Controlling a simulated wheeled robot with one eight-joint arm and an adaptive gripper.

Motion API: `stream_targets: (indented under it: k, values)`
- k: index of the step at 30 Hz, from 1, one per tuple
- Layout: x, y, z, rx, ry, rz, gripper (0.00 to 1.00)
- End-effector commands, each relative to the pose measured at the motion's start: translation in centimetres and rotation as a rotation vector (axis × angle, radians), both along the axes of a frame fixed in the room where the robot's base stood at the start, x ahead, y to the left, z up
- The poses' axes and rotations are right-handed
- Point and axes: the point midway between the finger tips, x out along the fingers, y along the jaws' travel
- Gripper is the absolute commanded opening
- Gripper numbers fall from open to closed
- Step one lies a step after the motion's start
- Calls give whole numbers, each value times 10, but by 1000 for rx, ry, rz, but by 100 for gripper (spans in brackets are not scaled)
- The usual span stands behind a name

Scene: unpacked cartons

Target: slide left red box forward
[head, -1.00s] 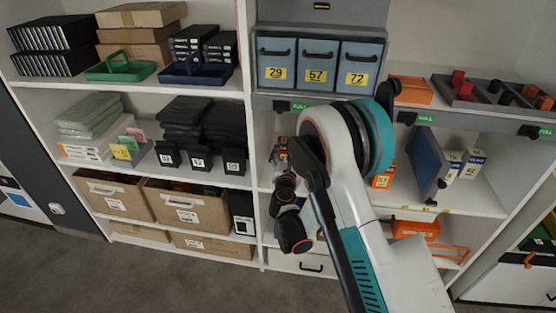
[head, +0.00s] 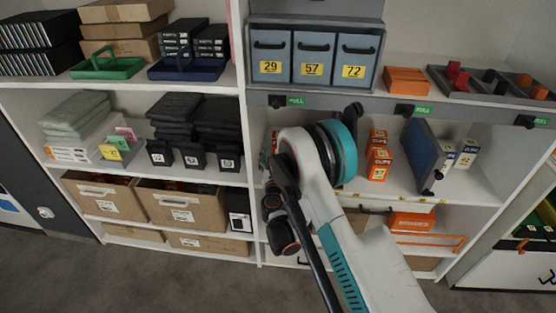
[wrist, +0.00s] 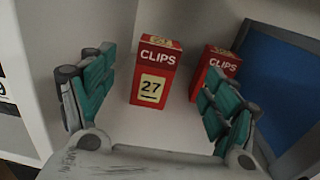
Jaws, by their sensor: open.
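The left red box (wrist: 152,72), marked CLIPS 27, stands upright on a white shelf in the wrist view. A second red CLIPS box (wrist: 213,65) stands to its right, partly behind my right finger. My gripper (wrist: 160,80) is open, with teal fingers spread wide. The left box shows between the fingers, ahead of the palm, and nothing is held. In the head view my arm hides the gripper. A small red patch (head: 273,141) shows left of the arm, perhaps the left box.
A blue panel (wrist: 280,80) stands right of the boxes; it also shows in the head view (head: 422,154). A white side wall (wrist: 35,75) is close on the left. A grey ledge with green PULL labels (head: 420,110) runs above this shelf.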

Motion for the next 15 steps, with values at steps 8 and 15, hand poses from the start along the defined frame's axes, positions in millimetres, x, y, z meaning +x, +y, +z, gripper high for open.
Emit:
stream_targets:
  k: [8,15]
  values:
    - [48,-1,-2,1,0,-2,80]
    - [90,0,-3,1,0,-1,80]
